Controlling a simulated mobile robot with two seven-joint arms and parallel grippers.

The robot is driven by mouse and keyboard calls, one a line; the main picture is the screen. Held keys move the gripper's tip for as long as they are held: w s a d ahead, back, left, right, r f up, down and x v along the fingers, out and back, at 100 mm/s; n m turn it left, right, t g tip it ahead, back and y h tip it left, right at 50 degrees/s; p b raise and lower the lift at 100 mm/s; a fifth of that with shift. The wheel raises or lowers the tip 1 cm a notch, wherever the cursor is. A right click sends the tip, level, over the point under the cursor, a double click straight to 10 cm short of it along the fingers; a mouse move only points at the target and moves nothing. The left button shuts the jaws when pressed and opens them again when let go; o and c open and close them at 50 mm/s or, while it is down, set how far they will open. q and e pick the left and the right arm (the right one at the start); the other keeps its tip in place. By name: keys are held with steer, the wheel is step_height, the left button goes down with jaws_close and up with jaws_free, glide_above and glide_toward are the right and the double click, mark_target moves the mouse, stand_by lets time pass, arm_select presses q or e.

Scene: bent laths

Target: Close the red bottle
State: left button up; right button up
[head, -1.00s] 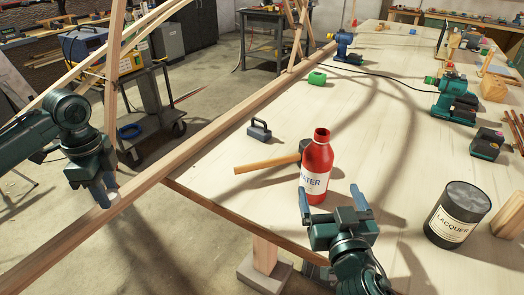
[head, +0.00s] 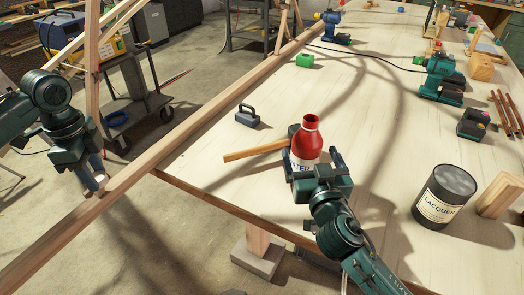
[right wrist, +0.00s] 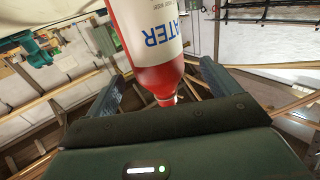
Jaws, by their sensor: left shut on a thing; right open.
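The red bottle (head: 306,137) stands upright near the table's front edge, its mouth open and uncapped, with a white "WATER" label. It also shows inverted in the right wrist view (right wrist: 158,80). My right gripper (head: 313,165) is open, with one finger on each side of the bottle; it also shows in the wrist view (right wrist: 160,88). I cannot tell whether the fingers touch the bottle. My left gripper (head: 99,188) is at the left, off the table, by the long wooden beam. It is shut on a small pale thing (head: 100,179), mostly hidden by the fingers.
A hammer (head: 252,151) lies just left of the bottle, its head partly hidden behind it. A lacquer can (head: 443,197) stands to the right. A dark-handled block (head: 248,117) sits near the table edge. The long beam (head: 150,175) runs along the table's left side.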

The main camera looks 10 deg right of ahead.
arm_select(q)
steer(key=shift+r, duration=0.15)
arm_select(e)
steer(key=shift+w, duration=0.75)
arm_select(q)
steer(key=shift+r, duration=0.1)
arm_select(e)
steer(key=shift+w, duration=0.1)
arm_select(q)
steer(key=shift+r+p, duration=0.6)
steer(key=shift+p, duration=0.1)
arm_select(e)
steer(key=w, duration=0.5)
steer(key=shift+d+f, duration=0.1)
steer(key=shift+f, duration=0.3)
steer(key=shift+c, duration=0.4)
steer(key=c, duration=1.1)
steer(key=shift+r, duration=0.15)
arm_select(q)
steer(key=shift+r+p, duration=0.55)
arm_select(e)
steer(key=shift+r, duration=4.85)
